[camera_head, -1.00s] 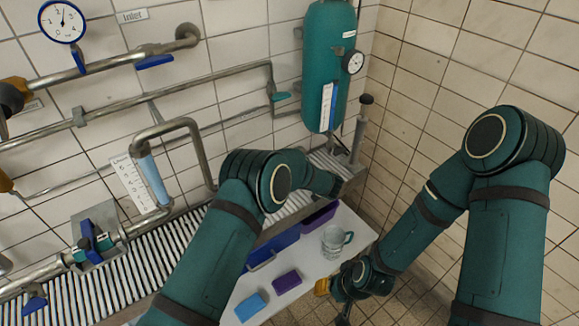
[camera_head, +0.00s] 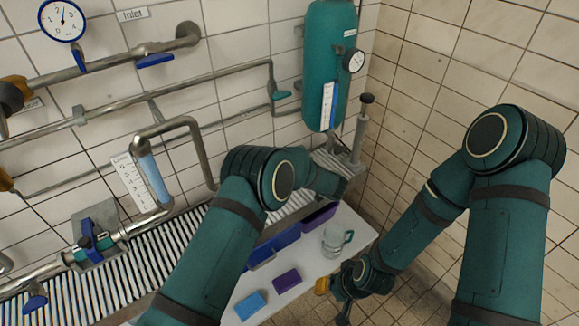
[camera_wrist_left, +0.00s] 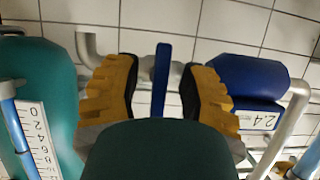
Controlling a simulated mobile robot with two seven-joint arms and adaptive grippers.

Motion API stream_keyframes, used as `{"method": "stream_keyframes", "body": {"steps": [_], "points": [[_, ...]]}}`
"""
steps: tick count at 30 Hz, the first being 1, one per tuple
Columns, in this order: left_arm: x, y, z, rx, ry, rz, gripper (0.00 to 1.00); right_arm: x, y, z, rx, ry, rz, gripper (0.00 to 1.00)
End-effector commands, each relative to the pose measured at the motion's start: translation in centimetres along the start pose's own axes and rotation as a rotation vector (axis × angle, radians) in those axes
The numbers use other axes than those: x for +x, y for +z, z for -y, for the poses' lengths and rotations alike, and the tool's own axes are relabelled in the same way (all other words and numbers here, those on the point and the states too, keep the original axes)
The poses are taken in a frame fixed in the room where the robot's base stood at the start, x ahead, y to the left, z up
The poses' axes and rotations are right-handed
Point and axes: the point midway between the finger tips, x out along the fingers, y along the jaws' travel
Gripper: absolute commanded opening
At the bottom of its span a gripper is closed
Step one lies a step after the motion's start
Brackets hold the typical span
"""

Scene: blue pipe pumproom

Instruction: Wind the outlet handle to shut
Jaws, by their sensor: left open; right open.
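In the left wrist view a narrow blue handle (camera_wrist_left: 161,88) stands upright between the two yellow-and-black fingers of my left gripper (camera_wrist_left: 159,70). The fingers are open, with a gap on each side of the handle. No label shows on it, so I cannot confirm that it is the outlet handle. My left gripper is hidden behind my arm in the head view. My right gripper (camera_head: 336,288) hangs low beside the white table's right end, away from the pipes, open and empty.
A green tank (camera_head: 326,75) stands in the back corner, beside a hand pump (camera_head: 361,128). The white table (camera_head: 350,262) carries a glass mug (camera_head: 336,240), a blue block (camera_head: 251,305) and a purple block (camera_head: 286,280). In the wrist view a blue housing (camera_wrist_left: 245,78) sits close right of the fingers.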

Motion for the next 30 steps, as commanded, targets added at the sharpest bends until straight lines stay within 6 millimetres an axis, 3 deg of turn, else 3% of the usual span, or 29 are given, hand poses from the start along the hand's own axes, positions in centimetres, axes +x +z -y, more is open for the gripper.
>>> {"method": "stream_keyframes", "body": {"steps": [9,15,30], "points": [[-6.6,-0.1,-0.1,0.000,0.003,-0.002,0.41,0.0,0.0,0.0,0.000,0.000,0.000,0.40],[-9.3,-0.1,0.0,-0.001,0.002,-0.001,0.41,0.0,0.0,0.0,0.000,0.000,0.000,0.40],[-10.4,-0.1,0.0,-0.001,0.001,-0.002,0.41,0.0,0.0,0.0,0.000,0.000,0.000,0.40]]}}
